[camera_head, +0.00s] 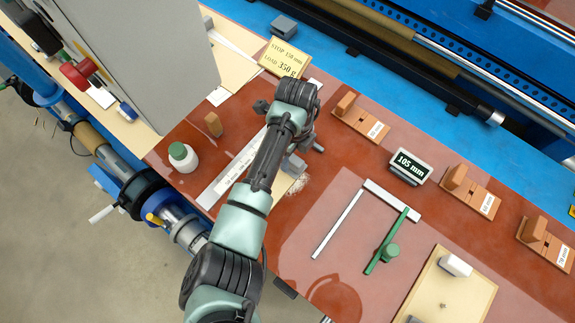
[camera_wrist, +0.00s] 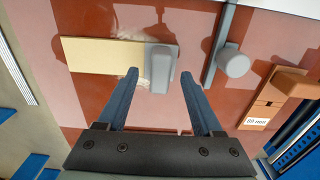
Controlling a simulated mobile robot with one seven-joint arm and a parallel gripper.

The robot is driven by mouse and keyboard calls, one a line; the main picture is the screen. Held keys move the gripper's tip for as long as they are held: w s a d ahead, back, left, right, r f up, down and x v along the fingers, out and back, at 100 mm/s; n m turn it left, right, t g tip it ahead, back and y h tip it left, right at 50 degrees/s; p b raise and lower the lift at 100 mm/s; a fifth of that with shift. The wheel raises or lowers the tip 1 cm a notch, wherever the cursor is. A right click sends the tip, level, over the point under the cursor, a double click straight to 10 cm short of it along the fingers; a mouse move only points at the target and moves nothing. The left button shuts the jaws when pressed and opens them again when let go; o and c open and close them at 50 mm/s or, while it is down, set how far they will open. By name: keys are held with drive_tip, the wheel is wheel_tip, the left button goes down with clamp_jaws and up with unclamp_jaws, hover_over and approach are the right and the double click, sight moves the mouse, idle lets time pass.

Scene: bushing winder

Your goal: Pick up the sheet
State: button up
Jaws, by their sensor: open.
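A cream sheet (camera_wrist: 105,56) lies flat on the red-brown table in the wrist view. A grey block (camera_wrist: 159,68) sits over its right end. My gripper (camera_wrist: 162,74) is open and empty, its two fingers apart. In the picture, the grey block appears between and just beyond the fingertips; I cannot tell the height gap. In the head view my arm covers much of the sheet (camera_head: 284,188), and the grey block (camera_head: 294,166) shows beside the arm.

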drive_tip(key=shift+f, duration=1.1)
clamp_jaws()
